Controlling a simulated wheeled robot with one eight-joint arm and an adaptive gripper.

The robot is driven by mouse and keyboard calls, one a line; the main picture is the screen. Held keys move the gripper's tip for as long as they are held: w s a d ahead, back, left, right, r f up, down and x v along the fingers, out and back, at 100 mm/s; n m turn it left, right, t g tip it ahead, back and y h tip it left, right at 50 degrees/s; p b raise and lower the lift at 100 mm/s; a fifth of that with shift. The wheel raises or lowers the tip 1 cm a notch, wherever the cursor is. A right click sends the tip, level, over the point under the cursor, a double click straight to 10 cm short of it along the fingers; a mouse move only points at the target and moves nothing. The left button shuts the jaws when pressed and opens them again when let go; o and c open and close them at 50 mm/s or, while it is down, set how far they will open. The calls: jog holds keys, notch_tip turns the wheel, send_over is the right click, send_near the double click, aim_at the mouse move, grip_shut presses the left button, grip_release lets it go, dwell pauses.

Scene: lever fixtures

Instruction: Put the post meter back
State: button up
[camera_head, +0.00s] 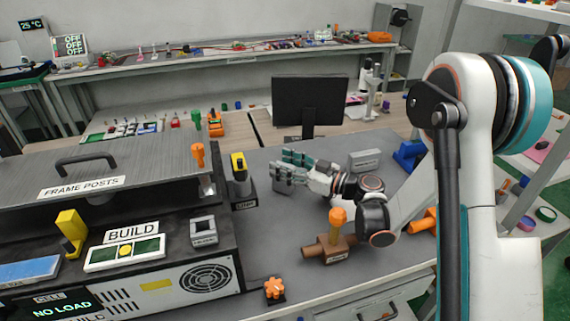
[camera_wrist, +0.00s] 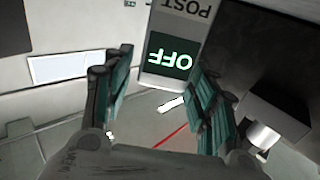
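The post meter (camera_wrist: 172,42) is a pale box with a dark green screen reading OFF and the word POST, upside down in the wrist view. Its near end lies between the fingertips of my gripper (camera_wrist: 158,66). The right finger overlaps its edge. In the head view my gripper (camera_head: 285,168) points left above the grey bench, right of the black post fixture. A small grey shape shows under the fingers there, too small to identify surely.
The FRAME POSTS cabinet (camera_head: 110,170) and BUILD panel (camera_head: 125,252) fill the left. A black fixture with a yellow top (camera_head: 239,178) stands close left of my gripper. A monitor (camera_head: 309,101), a grey labelled block (camera_head: 364,160) and an orange-knobbed fixture (camera_head: 337,222) are nearby.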

jog(key=shift+s+f, duration=0.2)
jog(key=shift+f, duration=0.3)
jog(key=shift+w+d+r, duration=0.1)
jog(key=shift+w+r, duration=0.05)
jog(key=shift+r, duration=0.25)
jog(key=p+v, duration=0.3)
jog(key=v, duration=0.8)
jog(key=shift+s+d+r, duration=0.2)
jog(key=shift+d+r, duration=0.15)
jog(key=shift+r+p, duration=0.1)
jog(key=shift+p, duration=0.3)
